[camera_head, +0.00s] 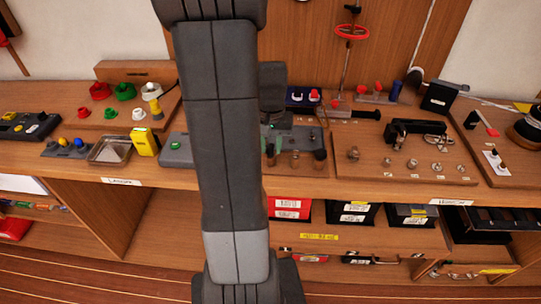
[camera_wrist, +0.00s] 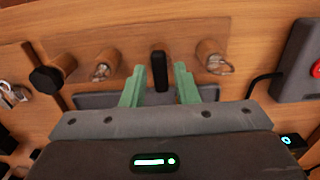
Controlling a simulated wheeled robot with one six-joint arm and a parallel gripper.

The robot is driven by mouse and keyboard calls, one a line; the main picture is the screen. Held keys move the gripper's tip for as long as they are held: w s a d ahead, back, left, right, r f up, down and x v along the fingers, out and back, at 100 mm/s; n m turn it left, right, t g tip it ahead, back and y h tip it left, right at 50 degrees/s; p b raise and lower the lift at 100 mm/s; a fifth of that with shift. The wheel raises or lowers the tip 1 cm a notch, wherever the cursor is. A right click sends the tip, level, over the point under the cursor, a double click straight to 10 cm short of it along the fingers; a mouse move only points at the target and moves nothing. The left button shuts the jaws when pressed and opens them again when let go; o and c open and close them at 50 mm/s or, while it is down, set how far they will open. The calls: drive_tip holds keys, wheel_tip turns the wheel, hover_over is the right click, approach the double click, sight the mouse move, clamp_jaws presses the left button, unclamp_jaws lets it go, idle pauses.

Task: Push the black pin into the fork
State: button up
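In the wrist view, a slim, dark upright piece (camera_wrist: 159,70), which looks like the black pin, stands between the two green fingers of my gripper (camera_wrist: 160,72). Wood shows on both sides of it, so the fingers are apart and do not appear to touch it. A peg with a wide black head (camera_wrist: 46,78) stands further left. I cannot make out the fork clearly in either view. In the head view my gripper (camera_head: 285,145) is low over the bench, partly hidden behind my arm.
Wooden pegs with metal rings stand on either side, at left (camera_wrist: 105,65) and right (camera_wrist: 212,57). A grey box with a red button (camera_wrist: 302,60) and its black cable are at the right. In the head view a metal tray (camera_head: 110,150) and yellow device (camera_head: 145,142) lie left.

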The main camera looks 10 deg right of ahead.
sight(271, 149)
clamp_jaws()
drive_tip(key=shift+r+p, duration=0.35)
drive_tip(key=shift+r, duration=0.1)
wheel_tip(271, 149, up, 6)
drive_tip(key=p, duration=0.4)
drive_tip(key=shift+f, duration=0.15)
drive_tip(key=shift+f, duration=0.15)
idle(0.3)
